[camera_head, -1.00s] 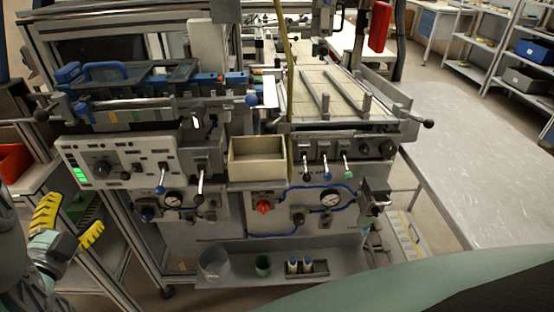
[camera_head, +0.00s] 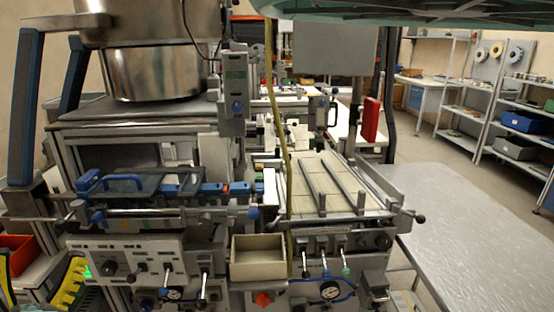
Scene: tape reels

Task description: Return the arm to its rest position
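My gripper (camera_head: 40,272) shows at the bottom left corner of the head view, cut off by the frame edge. Its two yellow ribbed fingers stand apart with a gap between them. I see nothing held in the gap, though the lower part of the gripper is out of frame. It is left of the machine's white control panel (camera_head: 125,262) and near the red bin (camera_head: 18,252). Most of my arm is out of view.
A large machine with a steel drum (camera_head: 150,72) and a beige tray (camera_head: 258,262) fills the centre and left. A bare grey table (camera_head: 470,255) is at right. Shelves hold blue (camera_head: 525,122) and dark bins (camera_head: 513,147). Reels (camera_head: 497,49) hang on the far wall.

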